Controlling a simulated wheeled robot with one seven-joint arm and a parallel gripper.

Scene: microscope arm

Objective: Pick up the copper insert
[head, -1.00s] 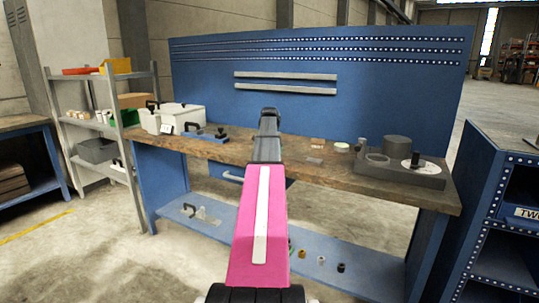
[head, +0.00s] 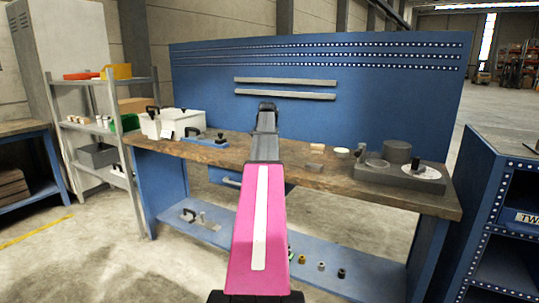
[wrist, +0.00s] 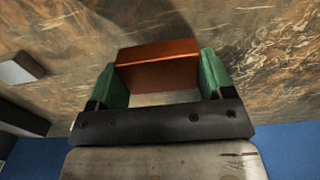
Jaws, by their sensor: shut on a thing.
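The copper insert (wrist: 157,76) is an orange-brown block in the wrist view, between the two green fingers of my gripper (wrist: 159,63). The fingers are shut on its two opposite sides. The worn wooden bench top (wrist: 255,75) lies behind it; I cannot tell whether the block touches the bench or hangs just above it. In the head view my pink arm reaches over the bench, and it hides the fingers and the held block.
A grey block (head: 314,167) lies on the bench right of my arm, with a tan block (head: 317,148) and pale round piece (head: 342,152) behind it. A dark fixture (head: 400,176) stands at the right. A blue tool (head: 205,139) and white case (head: 170,122) are left.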

